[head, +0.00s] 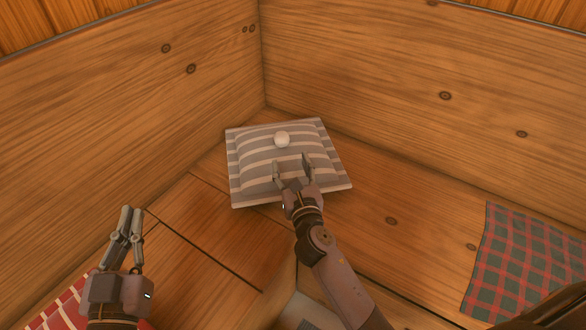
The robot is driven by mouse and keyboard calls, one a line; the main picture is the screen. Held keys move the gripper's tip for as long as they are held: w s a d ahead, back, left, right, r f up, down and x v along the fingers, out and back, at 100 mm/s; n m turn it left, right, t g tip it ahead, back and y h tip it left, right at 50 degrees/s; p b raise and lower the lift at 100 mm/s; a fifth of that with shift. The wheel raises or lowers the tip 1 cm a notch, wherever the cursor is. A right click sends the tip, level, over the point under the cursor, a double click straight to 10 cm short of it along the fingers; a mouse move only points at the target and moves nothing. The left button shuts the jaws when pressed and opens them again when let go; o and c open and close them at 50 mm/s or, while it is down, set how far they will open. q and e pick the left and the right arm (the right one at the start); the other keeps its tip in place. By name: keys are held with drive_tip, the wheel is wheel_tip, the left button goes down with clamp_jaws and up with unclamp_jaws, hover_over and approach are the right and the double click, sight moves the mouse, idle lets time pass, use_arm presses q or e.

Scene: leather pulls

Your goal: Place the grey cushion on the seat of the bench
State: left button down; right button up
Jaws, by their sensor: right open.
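The grey cushion (255,152) has pale stripes and a flat border. It lies on the wooden bench seat (375,205) in the corner between the two high wooden backs.
A red and green checked cloth (525,265) lies on the seat at the right. A red and white striped cloth (68,308) shows at the lower left, partly behind my left gripper. Bare seat lies between the cushion and the checked cloth. The tall backs (420,90) bound the corner.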

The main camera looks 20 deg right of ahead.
drive_tip(key=shift+s+a, duration=0.15)
drive_tip(key=shift+s, duration=0.75)
drive_tip(key=shift+s+m, duration=0.3)
drive_tip(key=shift+m, duration=0.2)
use_arm(q)
drive_tip(key=shift+f+g, duration=0.3)
drive_tip(key=shift+f, duration=0.15)
use_arm(e)
drive_tip(key=s+a+r+m+y, duration=0.2)
drive_tip(key=s+r+m, duration=0.4)
drive_tip(key=m, duration=0.9)
drive_tip(key=s+a+r+m+y, duration=0.3)
drive_tip(key=s+r+m, duration=0.3)
drive_tip(key=m, duration=0.9)
drive_tip(key=shift+s+m+t+y, duration=0.4)
drive_tip(key=shift+s+y, duration=0.2)
drive_tip(key=shift+y, duration=0.3)
use_arm(q)
drive_tip(key=shift+f, duration=0.1)
drive_tip(key=shift+f, duration=0.1)
use_arm(e)
drive_tip(key=shift+s, duration=0.1)
